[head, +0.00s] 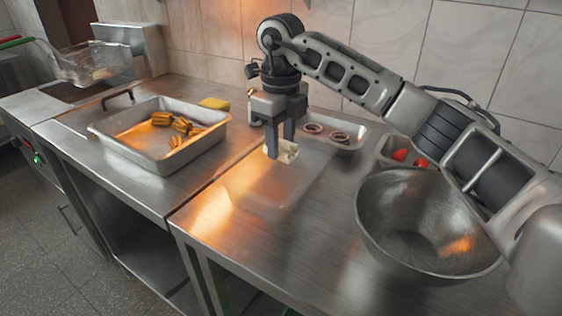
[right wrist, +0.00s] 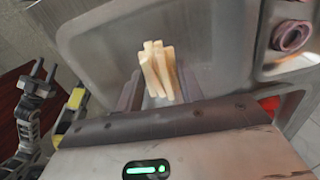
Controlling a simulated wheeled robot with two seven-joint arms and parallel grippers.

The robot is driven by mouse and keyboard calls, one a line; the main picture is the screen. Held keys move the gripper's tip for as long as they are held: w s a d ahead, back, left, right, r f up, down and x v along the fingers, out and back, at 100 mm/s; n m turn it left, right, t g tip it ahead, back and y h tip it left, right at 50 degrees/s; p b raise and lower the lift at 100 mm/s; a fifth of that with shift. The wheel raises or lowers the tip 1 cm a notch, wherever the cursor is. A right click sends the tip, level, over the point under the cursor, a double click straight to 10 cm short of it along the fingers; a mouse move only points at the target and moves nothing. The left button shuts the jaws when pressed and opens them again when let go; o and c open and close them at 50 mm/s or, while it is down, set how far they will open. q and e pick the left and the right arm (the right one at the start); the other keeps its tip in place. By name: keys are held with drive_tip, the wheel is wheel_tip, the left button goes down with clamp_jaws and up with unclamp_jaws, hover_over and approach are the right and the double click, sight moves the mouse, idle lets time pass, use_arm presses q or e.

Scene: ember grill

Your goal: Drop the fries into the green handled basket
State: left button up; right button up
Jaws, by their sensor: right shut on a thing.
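My right gripper (head: 280,148) is shut on a small bundle of pale fries (head: 288,152), held above the right-hand steel counter. The fries (right wrist: 157,70) show between its fingers in the right wrist view. A wire fryer basket (head: 85,62) is at the far left of the head view, well away from the fries. A green handle (head: 14,44) and a red handle (head: 10,38) extend left there; which belongs to which basket is hard to tell. My left gripper (right wrist: 44,70) shows only at the left of the right wrist view, with its fingers apart.
A steel pan (head: 118,146) with browned pieces stands on the left counter, a yellow sponge (head: 214,103) behind it. A faint clear tray (head: 265,200) lies below my right gripper. Onion rings (head: 340,137) sit in a tray behind. A large steel bowl (head: 400,225) stands right.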

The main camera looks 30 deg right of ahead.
drive_tip(key=shift+r, duration=0.95)
